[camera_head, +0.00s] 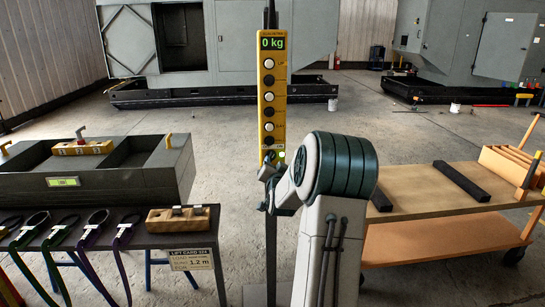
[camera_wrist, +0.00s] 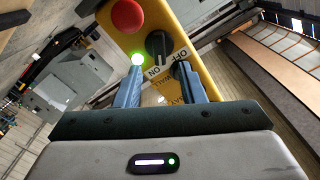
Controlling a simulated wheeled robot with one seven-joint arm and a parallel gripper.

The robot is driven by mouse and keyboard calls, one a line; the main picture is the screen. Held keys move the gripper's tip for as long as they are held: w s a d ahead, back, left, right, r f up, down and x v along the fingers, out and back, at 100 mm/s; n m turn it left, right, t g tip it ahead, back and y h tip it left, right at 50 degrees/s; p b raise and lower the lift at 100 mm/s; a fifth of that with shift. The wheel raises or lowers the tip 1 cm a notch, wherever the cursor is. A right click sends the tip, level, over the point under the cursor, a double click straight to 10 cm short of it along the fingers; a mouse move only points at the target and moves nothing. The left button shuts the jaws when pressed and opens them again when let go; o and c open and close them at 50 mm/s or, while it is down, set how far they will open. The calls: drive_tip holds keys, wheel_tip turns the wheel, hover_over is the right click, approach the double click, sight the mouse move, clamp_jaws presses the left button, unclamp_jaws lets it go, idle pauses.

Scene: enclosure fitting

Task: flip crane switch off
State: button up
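The yellow crane control box (camera_head: 273,100) stands upright on a post, its display reading 0 kg. In the wrist view its lower end (camera_wrist: 195,60) shows a red button (camera_wrist: 127,15), a lit green lamp (camera_wrist: 138,60) and a black rotary switch (camera_wrist: 157,45) with an ON/OFF label (camera_wrist: 166,65). My gripper (camera_wrist: 160,75) is open and empty, its two blue fingers apart just in front of the label and switch. I cannot tell whether a finger touches the box. In the head view my gripper (camera_head: 268,176) is at the box's bottom, partly hidden by my wrist.
A dark table (camera_head: 130,236) with straps and a wooden block (camera_head: 183,218) is at the left, beside a grey tray (camera_head: 110,188). An orange-framed cart (camera_head: 430,233) with black bars is at the right. Large grey enclosures (camera_head: 205,40) stand behind. Floor between is open.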

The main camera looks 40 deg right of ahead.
sight(272, 157)
drive_tip(key=shift+p+x, duration=0.45)
drive_tip(key=shift+x, duration=2.25)
clamp_jaws()
